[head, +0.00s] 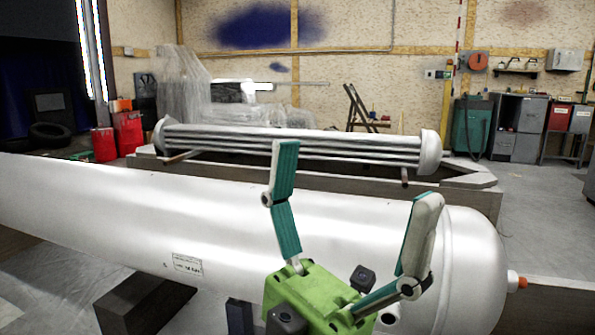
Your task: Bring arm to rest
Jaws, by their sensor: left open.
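My left gripper (355,185) shows at the lower middle of the head view, with a green body and two jointed fingers with teal pads. Its fingers point up and are spread wide apart, with nothing between them. It stands in front of a large white cylinder (110,205), and parts of the cylinder are hidden behind it. I cannot tell whether the gripper touches the cylinder. My right gripper is not in view.
The white cylinder lies across the front, with a dark block (150,300) under it. Behind it, a ribbed white tube bundle (230,145) rests on a low platform (465,195). Red canisters (128,132) stand at left, grey cabinets (522,125) at right. Floor at right is clear.

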